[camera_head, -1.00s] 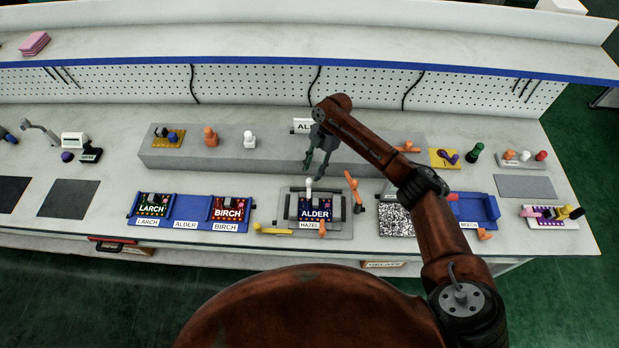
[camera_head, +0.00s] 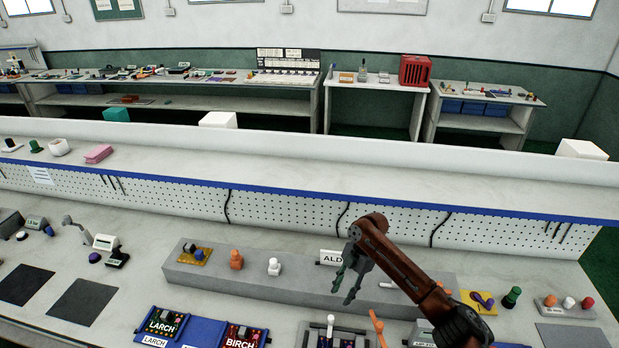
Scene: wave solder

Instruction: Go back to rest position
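My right gripper (camera_head: 343,297) hangs at the end of my reddish-brown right arm, which comes in from the lower right. Its grey-green fingers point down and stand apart, with nothing seen between them. My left gripper is not in view.
The LARCH board (camera_head: 164,322) and BIRCH board (camera_head: 241,336) sit in a blue tray at the lower left. Orange (camera_head: 236,259) and white (camera_head: 274,267) pieces stand on the block. A pegboard (camera_head: 285,213) and shelf rise behind. More benches stand farther back.

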